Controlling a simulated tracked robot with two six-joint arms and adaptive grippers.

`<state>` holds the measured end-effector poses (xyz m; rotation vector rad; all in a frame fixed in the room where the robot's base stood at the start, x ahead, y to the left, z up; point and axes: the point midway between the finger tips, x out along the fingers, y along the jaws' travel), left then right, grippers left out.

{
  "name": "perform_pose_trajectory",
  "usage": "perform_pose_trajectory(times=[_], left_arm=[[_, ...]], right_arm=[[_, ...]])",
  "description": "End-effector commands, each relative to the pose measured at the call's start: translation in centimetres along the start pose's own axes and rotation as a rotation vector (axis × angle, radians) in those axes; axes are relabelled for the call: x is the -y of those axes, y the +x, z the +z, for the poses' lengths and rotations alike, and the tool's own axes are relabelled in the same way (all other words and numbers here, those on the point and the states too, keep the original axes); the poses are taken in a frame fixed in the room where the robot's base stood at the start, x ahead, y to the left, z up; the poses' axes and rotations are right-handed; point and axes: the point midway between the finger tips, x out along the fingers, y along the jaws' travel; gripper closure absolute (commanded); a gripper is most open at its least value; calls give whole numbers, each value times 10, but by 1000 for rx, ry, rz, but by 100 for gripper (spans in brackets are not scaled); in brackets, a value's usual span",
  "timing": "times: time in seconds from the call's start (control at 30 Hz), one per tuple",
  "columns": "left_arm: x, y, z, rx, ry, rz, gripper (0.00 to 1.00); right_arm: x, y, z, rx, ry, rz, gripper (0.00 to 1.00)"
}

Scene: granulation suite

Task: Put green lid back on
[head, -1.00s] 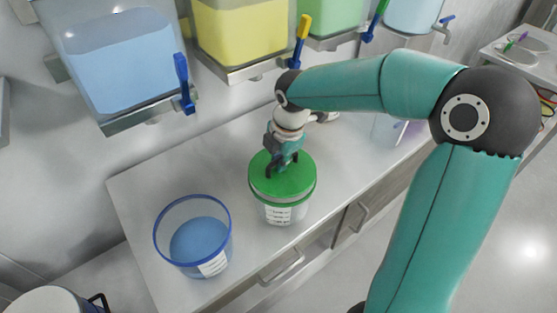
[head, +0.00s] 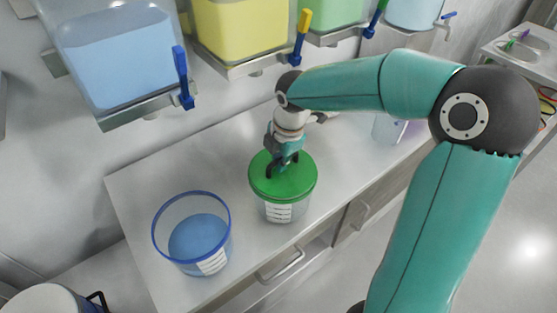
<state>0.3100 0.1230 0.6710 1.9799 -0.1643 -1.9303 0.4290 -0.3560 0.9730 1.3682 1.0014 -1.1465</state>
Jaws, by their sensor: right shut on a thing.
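The green lid (head: 290,186) sits on top of a clear tub (head: 279,210) with a white label, on the metal counter. It looks level and covers the tub's mouth; whether it is fully seated I cannot tell. My right gripper (head: 282,170) points down at the lid's top from above, with its fingers shut at the lid near its far left part. The exact grip point is small and partly hidden by the fingers. My left gripper is not in view.
An open clear tub with a blue rim (head: 192,233) and blue contents stands to the left on the counter (head: 150,170). Hoppers with blue (head: 125,65) and yellow (head: 240,30) contents hang on the wall behind, with levers (head: 182,78) sticking out. The counter's front edge lies close to both tubs.

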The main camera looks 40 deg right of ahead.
Motion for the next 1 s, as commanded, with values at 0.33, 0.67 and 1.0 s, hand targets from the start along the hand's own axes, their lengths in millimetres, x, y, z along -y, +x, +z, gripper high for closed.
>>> perform_pose_trajectory(times=[0.33,0.67,1.0], left_arm=[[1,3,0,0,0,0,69],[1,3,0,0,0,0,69],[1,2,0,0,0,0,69]], right_arm=[[1,3,0,0,0,0,71],[1,3,0,0,0,0,59],[0,-28,0,0,1,6,59]])
